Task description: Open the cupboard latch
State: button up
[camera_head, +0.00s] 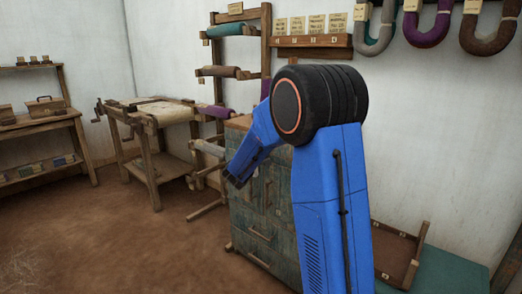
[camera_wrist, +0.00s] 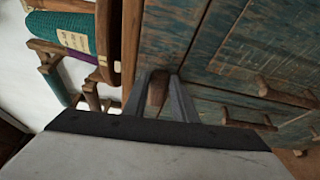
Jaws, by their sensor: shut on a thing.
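The cupboard (camera_head: 262,225) has worn green-blue painted fronts and a wooden top, and stands against the wall behind my arm. In the wrist view its front (camera_wrist: 225,60) fills the upper right. My gripper (camera_wrist: 160,80) is shut on a small brown wooden piece, which appears to be the latch (camera_wrist: 157,93), at the cupboard's left edge. The fingers lie on either side of it. In the head view my gripper (camera_head: 235,178) is at the cupboard's upper left front, and the latch cannot be made out there. The doors look closed.
Wooden bar handles (camera_wrist: 285,92) project from the cupboard front close to my gripper. A rack of cloth rolls (camera_head: 225,72) stands just left of the cupboard. A wooden worktable (camera_head: 150,112) is farther left. The brown floor (camera_head: 120,240) in front is clear.

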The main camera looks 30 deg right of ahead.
jog(key=shift+f+m, duration=0.2)
jog(key=shift+m, duration=0.2)
jog(key=shift+s, duration=0.1)
jog(key=o, duration=1)
jog(key=shift+o, duration=0.2)
jog(key=v, duration=1.7)
jog(key=shift+f, duration=0.4)
jog(key=shift+s+a, duration=0.1)
jog(key=shift+s, duration=0.05)
